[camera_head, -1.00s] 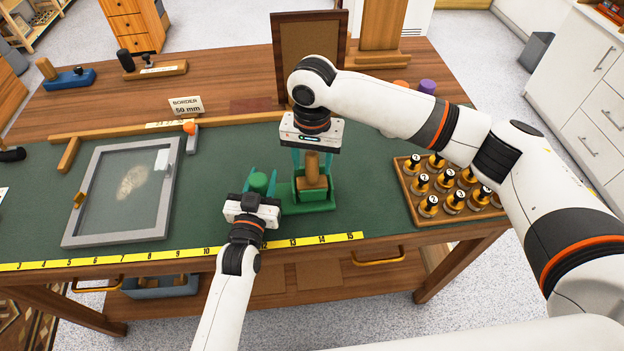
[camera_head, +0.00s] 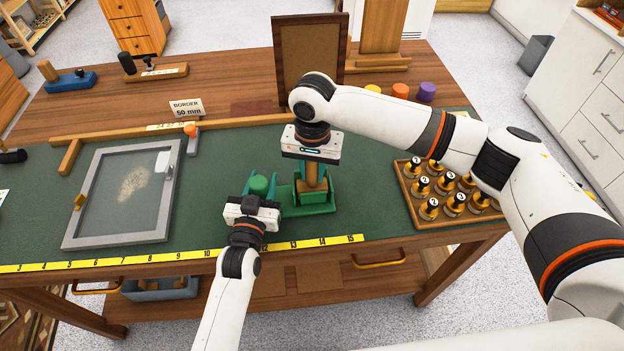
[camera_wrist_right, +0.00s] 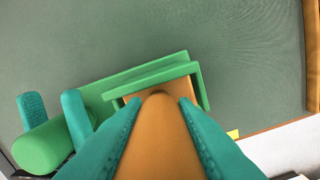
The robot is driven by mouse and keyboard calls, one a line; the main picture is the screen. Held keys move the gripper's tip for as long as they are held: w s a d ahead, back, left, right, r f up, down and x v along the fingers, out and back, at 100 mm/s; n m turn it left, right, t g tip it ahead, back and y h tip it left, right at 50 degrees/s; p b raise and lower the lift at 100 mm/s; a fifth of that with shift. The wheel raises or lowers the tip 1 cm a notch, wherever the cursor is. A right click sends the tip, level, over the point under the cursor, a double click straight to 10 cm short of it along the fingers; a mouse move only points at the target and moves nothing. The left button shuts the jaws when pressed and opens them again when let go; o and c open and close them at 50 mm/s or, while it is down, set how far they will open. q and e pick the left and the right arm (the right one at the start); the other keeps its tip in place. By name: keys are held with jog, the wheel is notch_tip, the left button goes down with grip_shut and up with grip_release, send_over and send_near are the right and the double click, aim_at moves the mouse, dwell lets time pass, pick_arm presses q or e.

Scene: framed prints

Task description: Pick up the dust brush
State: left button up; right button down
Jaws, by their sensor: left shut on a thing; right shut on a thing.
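The dust brush (camera_head: 312,174) stands upright in a green holder (camera_head: 309,209), its wooden handle up; its lower end is hidden inside the holder. My right gripper (camera_head: 312,166) comes down from above and is shut on the wooden handle. In the right wrist view the handle (camera_wrist_right: 160,140) lies between its teal fingers, above the green frame of the holder (camera_wrist_right: 153,79). My left gripper (camera_head: 260,182) is shut on a green cylinder (camera_head: 259,185) at the holder's left side. That cylinder shows between my left fingers in the right wrist view (camera_wrist_right: 42,150).
A grey framed screen (camera_head: 115,239) lies to the left on the green mat. A wooden tray (camera_head: 411,196) of several numbered bottles stands to the right. A brown framed board (camera_head: 309,60) stands behind my right gripper. A yellow ruler strip (camera_head: 190,255) runs along the front edge.

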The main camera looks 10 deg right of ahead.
pick_arm(q)
jog(key=shift+r, duration=0.25)
pick_arm(e)
jog(key=shift+s+d+f, duration=0.15)
jog(key=shift+f, duration=0.05)
pick_arm(q)
jog(key=shift+w+d+f, duration=0.1)
jog(key=shift+f, duration=0.1)
pick_arm(e)
notch_tip(320, 180, up, 10)
jog(key=shift+r, duration=0.15)
pick_arm(q)
jog(key=o, duration=1.3)
